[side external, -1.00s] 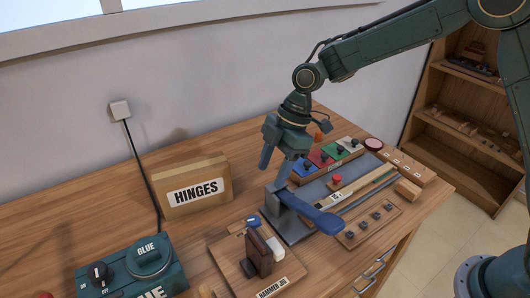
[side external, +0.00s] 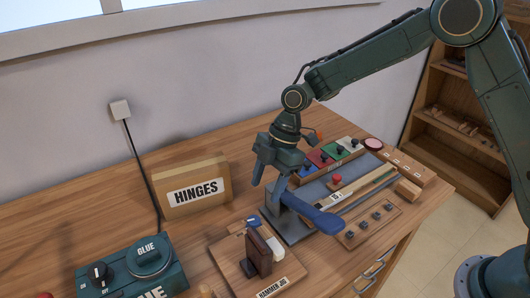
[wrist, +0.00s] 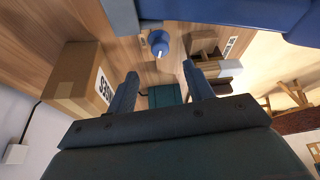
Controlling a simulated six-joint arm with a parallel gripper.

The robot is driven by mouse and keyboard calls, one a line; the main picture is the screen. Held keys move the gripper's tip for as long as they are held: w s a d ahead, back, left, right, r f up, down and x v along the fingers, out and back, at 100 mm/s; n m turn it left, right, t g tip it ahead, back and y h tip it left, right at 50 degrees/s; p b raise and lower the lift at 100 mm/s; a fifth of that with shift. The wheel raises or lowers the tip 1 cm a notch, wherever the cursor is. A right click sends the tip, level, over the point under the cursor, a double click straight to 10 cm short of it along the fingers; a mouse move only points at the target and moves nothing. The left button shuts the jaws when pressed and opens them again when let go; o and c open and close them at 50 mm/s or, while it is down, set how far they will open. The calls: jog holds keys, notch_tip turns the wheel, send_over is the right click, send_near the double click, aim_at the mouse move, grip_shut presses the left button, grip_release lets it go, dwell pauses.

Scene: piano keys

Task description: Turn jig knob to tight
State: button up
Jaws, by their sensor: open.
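The hammer jig (side external: 232,265) is a wooden board near the front edge, with a dark brown block (side external: 259,254) and a pale piece on it. A blue knob (side external: 252,221) sits at its back end; in the wrist view the blue knob (wrist: 158,42) has a white pointer mark. My gripper (side external: 268,180) is open and empty, pointing down above and behind the knob, apart from it. In the wrist view the fingertips of my gripper (wrist: 160,72) are spread, with the knob beyond the gap. The knob's scale markings cannot be read.
A grey stand with a blue lever (side external: 305,208) is close on the right of my gripper. The HINGES box (side external: 193,187) stands on the left. A green glue unit (side external: 135,272) is at front left. Colored blocks (side external: 330,155) and a key (side external: 345,197) lie right.

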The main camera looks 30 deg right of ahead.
aim_at(255, 219)
jog(key=x, duration=0.8)
jog(key=shift+a+f, duration=0.15)
jog(key=shift+f, duration=0.2)
jog(key=c, duration=1)
